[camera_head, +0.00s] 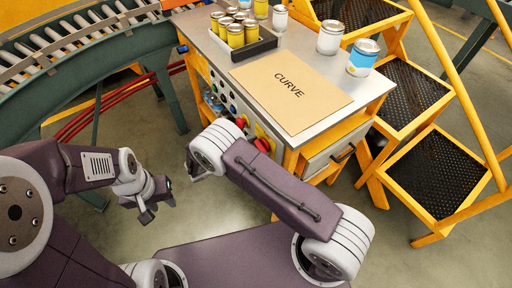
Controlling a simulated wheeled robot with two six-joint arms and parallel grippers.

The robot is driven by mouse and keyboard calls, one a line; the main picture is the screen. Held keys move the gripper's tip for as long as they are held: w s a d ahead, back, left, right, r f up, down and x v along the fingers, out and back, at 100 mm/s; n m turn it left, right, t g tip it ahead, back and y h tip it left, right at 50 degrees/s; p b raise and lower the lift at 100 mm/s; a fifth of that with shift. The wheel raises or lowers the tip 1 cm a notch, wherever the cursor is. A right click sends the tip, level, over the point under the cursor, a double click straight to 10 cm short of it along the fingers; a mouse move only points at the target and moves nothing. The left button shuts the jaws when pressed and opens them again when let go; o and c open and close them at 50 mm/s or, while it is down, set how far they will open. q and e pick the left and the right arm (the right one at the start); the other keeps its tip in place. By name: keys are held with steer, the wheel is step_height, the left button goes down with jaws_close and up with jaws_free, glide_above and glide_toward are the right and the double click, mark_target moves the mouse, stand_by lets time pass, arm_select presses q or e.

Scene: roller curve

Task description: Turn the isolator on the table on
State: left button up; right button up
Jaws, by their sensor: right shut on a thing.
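The isolator looks to be the red rotary handle (263,145) on a yellow plate, on the side panel of the steel-topped table (222,39). My right gripper is not visible; that arm's own links cover the area. My left gripper (156,206) hangs over the floor left of the table. Its two dark fingers are apart with nothing between them, well away from the handle. How the handle is turned cannot be told.
On the table are a cardboard sheet (290,88) marked CURVE, a black tray (262,46) with yellow cans, and other cans. Coloured buttons line the side panel. Yellow steps (440,172) stand right. A roller conveyor (62,48) curves behind left. Floor left of the table is clear.

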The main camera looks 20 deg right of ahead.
steer(key=shift+s+d+f+m+t+b, duration=0.1)
steer(key=shift+m+t+b, duration=0.15)
steer(key=shift+m+t, duration=0.15)
steer(key=shift+s+d+f+m+t+b, duration=0.1)
steer(key=shift+m+t+b, duration=0.15)
steer(key=shift+m, duration=0.25)
steer(key=shift+s+d+f+m+t+h+b, duration=0.15)
steer(key=shift+m+t+b, duration=0.7)
steer(key=shift+m+b, duration=1.15)
steer(key=shift+s+a+f+m+t+h+b, duration=0.15)
steer(key=shift+m+t+b, duration=1)
steer(key=shift+b, duration=1.4)
steer(key=shift+d+f+m+t+h+b, duration=0.2)
steer(key=shift+m+t+b, duration=0.35)
steer(key=shift+m+b, duration=1.6)
steer(key=shift+a, duration=0.1)
steer(key=o, duration=1.4)
steer(key=shift+c, duration=0.2)
